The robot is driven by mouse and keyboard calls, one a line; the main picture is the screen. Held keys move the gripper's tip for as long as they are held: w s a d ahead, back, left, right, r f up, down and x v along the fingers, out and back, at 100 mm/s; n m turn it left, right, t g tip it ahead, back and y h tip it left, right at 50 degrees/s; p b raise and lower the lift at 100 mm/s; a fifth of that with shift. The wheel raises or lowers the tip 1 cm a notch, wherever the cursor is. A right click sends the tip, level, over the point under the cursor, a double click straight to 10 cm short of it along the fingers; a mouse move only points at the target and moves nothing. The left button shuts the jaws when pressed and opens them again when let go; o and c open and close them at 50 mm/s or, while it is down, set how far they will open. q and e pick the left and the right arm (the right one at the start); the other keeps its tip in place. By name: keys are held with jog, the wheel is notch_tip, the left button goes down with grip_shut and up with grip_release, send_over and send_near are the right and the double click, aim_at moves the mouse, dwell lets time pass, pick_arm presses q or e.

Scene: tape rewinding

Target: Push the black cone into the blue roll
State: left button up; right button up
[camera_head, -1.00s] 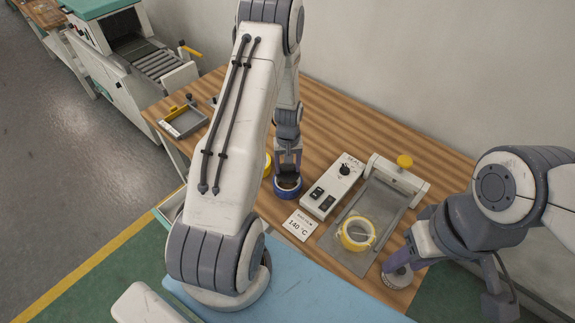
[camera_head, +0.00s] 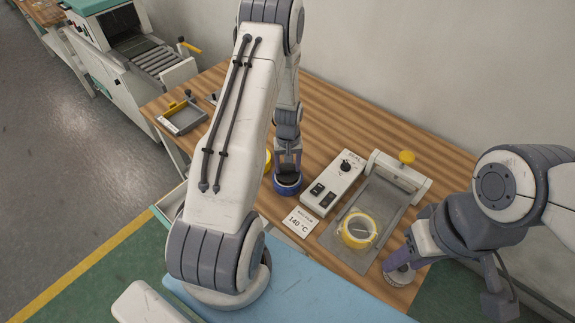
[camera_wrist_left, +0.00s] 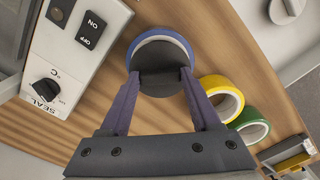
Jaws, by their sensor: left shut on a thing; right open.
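The blue roll (camera_head: 287,187) lies flat on the wooden table, left of the white control box. It also shows in the left wrist view (camera_wrist_left: 176,38), with the black cone (camera_wrist_left: 158,80) at its opening. My left gripper (camera_head: 288,172) points down over the roll and is shut on the black cone, its fingers on either side. The cone's lower part is hidden, so I cannot tell how deep it sits. My right gripper (camera_head: 399,273) is open and empty at the table's front right edge; its fingers are hard to make out.
The white control box (camera_head: 332,183) stands close beside the blue roll. A yellow roll (camera_head: 357,231) lies on the grey sealer plate. In the left wrist view, another yellow roll (camera_wrist_left: 222,97) and a green roll (camera_wrist_left: 251,125) lie near the left gripper. A tray (camera_head: 182,118) is at the left.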

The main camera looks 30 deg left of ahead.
aim_at(288, 169)
pick_arm(q)
jog(key=shift+f, duration=0.45)
jog(key=shift+f+b, duration=0.25)
jog(key=shift+b, duration=0.15)
jog(key=o, duration=1.4)
jog(key=shift+r, duration=0.15)
jog(key=shift+r+p, duration=2.6)
jog(key=shift+r, duration=0.85)
